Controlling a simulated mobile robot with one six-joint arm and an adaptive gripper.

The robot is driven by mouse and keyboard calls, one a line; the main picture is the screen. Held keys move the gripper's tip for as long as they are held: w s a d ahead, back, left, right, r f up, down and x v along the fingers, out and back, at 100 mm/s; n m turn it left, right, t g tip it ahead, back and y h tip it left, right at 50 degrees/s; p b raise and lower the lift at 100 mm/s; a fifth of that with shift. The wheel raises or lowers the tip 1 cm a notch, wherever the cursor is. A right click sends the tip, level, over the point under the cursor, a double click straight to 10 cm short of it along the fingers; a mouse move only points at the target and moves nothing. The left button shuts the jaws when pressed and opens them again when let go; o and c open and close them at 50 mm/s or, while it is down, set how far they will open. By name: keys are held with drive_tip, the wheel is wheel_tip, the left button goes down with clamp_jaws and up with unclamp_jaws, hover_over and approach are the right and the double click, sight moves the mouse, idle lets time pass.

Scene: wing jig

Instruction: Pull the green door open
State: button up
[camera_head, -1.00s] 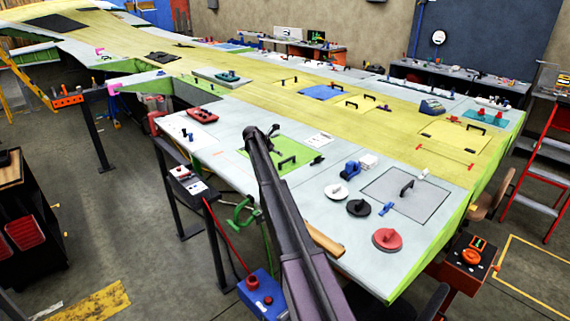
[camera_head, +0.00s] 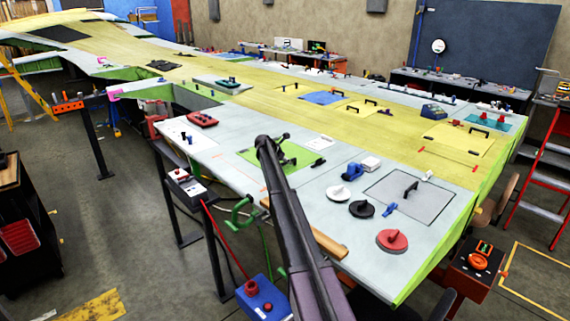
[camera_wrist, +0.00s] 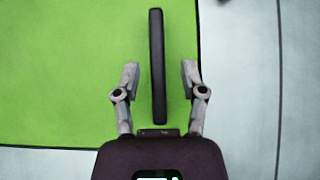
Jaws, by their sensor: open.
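The green door (camera_head: 252,154) is a flat green panel in the wing surface; it looks shut. It fills much of the wrist view (camera_wrist: 60,80). Its black bar handle (camera_wrist: 157,60) stands between the two fingers of my gripper (camera_wrist: 157,78) in the wrist view, with a gap on each side. My gripper (camera_head: 281,146) is over the door in the head view, and the arm hides part of the door. The fingers are spread and I see no contact with the handle. How high they are above it I cannot tell.
Right of the door are a blue clamp (camera_head: 352,172), white, black (camera_head: 362,208) and red (camera_head: 391,240) round handled discs, and a grey panel with a handle (camera_head: 410,189). A red-black tool (camera_head: 202,119) lies to the left. A green clamp (camera_head: 240,211) hangs at the near edge.

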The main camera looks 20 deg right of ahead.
drive_tip(key=shift+c, duration=0.2)
clamp_jaws()
